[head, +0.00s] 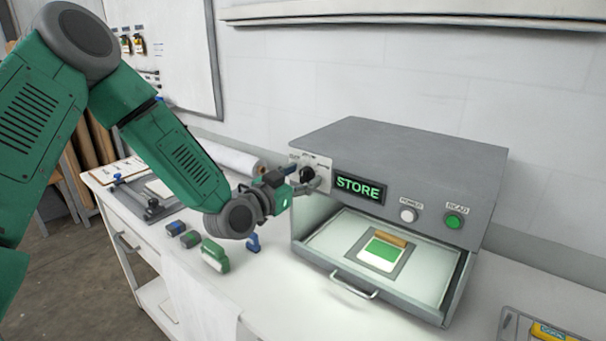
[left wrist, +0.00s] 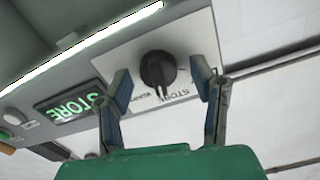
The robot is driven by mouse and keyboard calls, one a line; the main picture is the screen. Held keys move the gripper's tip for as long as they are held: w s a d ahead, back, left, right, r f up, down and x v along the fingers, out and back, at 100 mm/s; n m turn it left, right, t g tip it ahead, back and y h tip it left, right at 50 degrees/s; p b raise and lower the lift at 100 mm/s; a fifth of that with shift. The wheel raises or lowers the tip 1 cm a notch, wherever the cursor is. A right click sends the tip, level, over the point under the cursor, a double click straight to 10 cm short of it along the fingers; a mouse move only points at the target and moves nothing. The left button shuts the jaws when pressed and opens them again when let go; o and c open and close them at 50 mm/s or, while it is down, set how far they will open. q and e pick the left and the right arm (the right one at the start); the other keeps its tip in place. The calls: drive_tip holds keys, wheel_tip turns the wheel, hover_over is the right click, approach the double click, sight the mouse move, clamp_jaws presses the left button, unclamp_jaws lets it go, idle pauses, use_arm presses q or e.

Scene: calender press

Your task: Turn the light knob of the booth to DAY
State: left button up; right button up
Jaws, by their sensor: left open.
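The booth (head: 420,150) is a grey box on the bench with a green display (head: 360,188) reading STORE. Its black light knob (head: 307,174) is on a pale plate at the front's upper left. In the left wrist view the knob (left wrist: 157,70) has its pointer towards the STORE label; another label beside it is partly hidden. A DAY label cannot be made out. My left gripper (head: 303,179) is open in front of the knob. Its fingers (left wrist: 162,82) stand on either side of the knob, apart from it in the picture.
The booth's drawer (head: 325,243) stands open with a green and white sample (head: 383,251) inside. POWER (head: 408,215) and READ (head: 454,221) buttons are right of the display. Several small tools, including a green one (head: 215,255), lie on the bench left of the booth.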

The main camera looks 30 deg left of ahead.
use_arm(q)
drive_tip(key=shift+w, duration=0.15)
drive_tip(key=c, duration=1.1)
